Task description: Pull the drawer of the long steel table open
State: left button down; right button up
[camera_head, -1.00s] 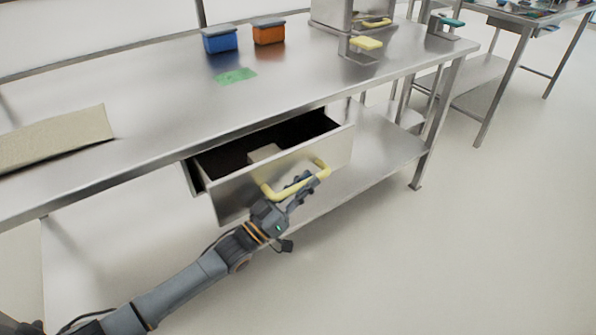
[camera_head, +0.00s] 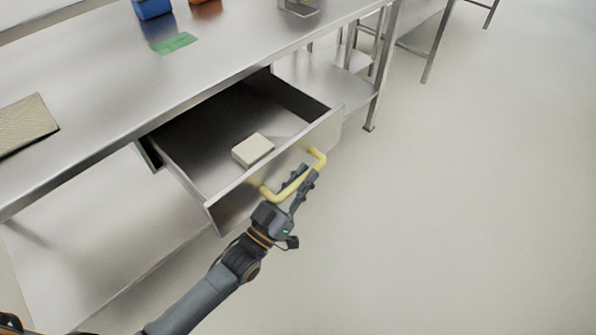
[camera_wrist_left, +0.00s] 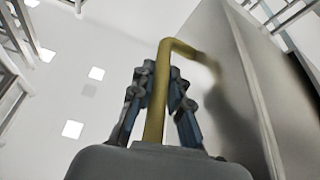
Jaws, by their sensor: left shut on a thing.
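The steel drawer (camera_head: 225,203) of the long steel table (camera_head: 105,125) stands well open, its inside in view. A pale block (camera_head: 252,149) lies in it near the front. My left gripper (camera_head: 302,180) is shut on the yellow handle (camera_head: 318,158) on the drawer front. In the left wrist view the handle (camera_wrist_left: 160,85) runs between the two fingers of the gripper (camera_wrist_left: 160,90), and the drawer front (camera_wrist_left: 215,60) is at the right. My right gripper is not in view.
A blue bin (camera_head: 152,8), an orange bin (camera_head: 206,7) and a green patch (camera_head: 174,43) are on the tabletop. A beige mat (camera_head: 24,128) lies at the left. The floor (camera_head: 460,220) at the right is clear.

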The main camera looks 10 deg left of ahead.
pick_arm(q)
jog(key=c, duration=1.3)
grip_release()
jog(key=v, duration=1.2)
